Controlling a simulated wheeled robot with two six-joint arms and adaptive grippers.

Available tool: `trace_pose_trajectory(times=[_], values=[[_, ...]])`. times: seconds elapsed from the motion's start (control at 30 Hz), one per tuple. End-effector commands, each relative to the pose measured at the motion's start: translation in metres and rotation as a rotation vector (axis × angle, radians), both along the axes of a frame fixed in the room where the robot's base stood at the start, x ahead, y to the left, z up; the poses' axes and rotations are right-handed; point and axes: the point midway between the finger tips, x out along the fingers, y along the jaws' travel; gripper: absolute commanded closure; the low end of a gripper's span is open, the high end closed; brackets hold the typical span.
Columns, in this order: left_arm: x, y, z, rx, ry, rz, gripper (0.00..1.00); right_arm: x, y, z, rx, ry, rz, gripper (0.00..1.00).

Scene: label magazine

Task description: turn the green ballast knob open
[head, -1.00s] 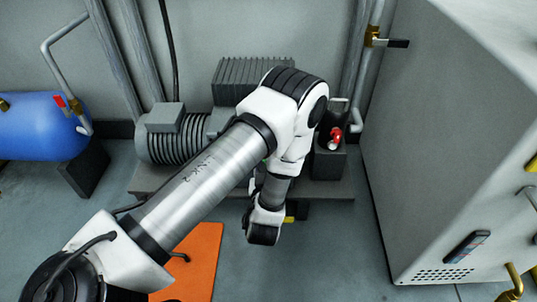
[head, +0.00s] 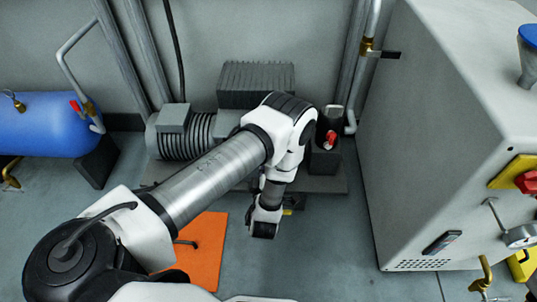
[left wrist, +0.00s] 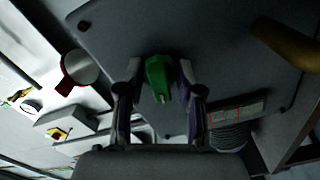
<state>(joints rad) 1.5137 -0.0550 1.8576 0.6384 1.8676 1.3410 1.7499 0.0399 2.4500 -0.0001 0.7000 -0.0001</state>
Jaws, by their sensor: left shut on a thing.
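The green ballast knob (left wrist: 158,84) shows in the left wrist view, in front of a dark grey housing. My left gripper (left wrist: 160,68) is shut on it, one finger on each side. In the head view my left arm reaches across to the grey pump unit (head: 256,84), its wrist low at the front edge of the pump's base. The knob and the fingers are hidden behind my arm there. The knob's turned position is hard to tell. My right gripper is in neither view.
A red-handled valve (head: 331,138) stands right of my forearm. A large grey cabinet (head: 440,150) bounds the right side. Floor between mat and cabinet is mostly clear.

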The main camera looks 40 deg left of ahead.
Motion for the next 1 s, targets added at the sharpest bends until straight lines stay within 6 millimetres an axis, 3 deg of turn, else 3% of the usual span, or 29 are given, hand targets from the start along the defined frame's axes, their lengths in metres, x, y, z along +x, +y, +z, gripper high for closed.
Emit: trace_pose_trajectory(times=[0.03,0.3,0.93,0.97,1.0], values=[[0.001,-0.003,0.004,-0.03,-0.017,-0.009,0.99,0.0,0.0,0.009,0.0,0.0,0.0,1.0],[0.001,-0.003,0.002,-0.152,-0.092,-0.01,0.99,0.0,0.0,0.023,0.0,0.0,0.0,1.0],[0.002,-0.004,0.0,-0.199,-0.122,-0.012,0.99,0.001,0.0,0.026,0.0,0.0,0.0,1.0],[0.002,-0.004,0.0,-0.199,-0.123,-0.011,0.57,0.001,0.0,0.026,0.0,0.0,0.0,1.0],[0.002,-0.003,0.0,-0.199,-0.123,-0.01,0.43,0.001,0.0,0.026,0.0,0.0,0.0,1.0]])
